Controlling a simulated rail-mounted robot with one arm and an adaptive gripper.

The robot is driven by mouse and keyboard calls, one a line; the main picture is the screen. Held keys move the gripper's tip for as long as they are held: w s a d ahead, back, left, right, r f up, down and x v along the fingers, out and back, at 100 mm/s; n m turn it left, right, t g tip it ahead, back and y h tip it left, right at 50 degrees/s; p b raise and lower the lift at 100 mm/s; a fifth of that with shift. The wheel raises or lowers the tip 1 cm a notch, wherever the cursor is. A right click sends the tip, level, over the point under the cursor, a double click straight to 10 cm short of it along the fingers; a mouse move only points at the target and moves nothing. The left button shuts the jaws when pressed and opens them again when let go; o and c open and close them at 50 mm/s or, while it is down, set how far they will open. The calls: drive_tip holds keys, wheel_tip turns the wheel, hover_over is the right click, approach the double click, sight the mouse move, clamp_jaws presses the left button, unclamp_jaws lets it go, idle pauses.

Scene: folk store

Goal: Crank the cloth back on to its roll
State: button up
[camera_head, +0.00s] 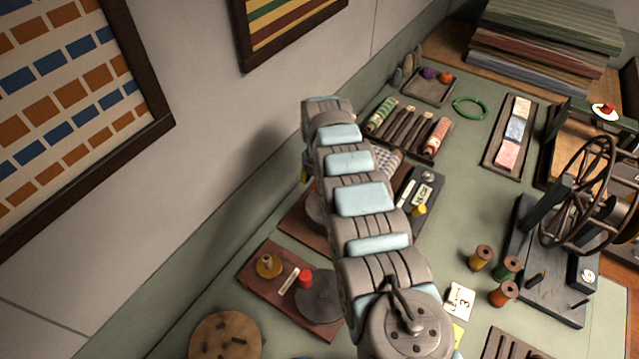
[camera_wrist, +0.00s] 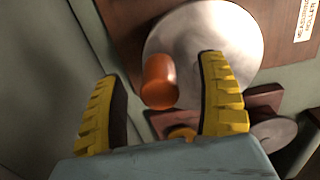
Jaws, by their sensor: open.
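In the wrist view my gripper (camera_wrist: 160,68) is open, with its yellow fingers to the left and right of an orange knob (camera_wrist: 160,82). The knob stands on a round grey disc (camera_wrist: 205,30); I cannot tell whether the fingers touch it. In the head view my arm hides most of the gripper and part of a brown board (camera_head: 298,222). A checked cloth (camera_head: 384,160) shows behind my arm. Nearer, a red knob (camera_head: 305,279) stands on a grey disc (camera_head: 319,302) on a reddish board (camera_head: 262,290). I cannot tell which knob the wrist view shows.
Three thread spools (camera_head: 505,268) stand right of my arm, by a dark wheel device (camera_head: 570,240). A tray of rolls (camera_head: 408,128) and a card tray (camera_head: 515,132) lie farther back. The wall (camera_head: 190,110) is close on the left. The green table middle is partly clear.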

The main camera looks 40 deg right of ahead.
drive_tip(key=shift+r, duration=0.15)
drive_tip(key=shift+r+p, duration=3.75)
drive_tip(key=shift+r, duration=0.65)
drive_tip(key=shift+f, duration=0.1)
drive_tip(key=shift+f+b, duration=2.95)
drive_tip(key=shift+f, duration=0.55)
drive_tip(key=shift+r, duration=0.15)
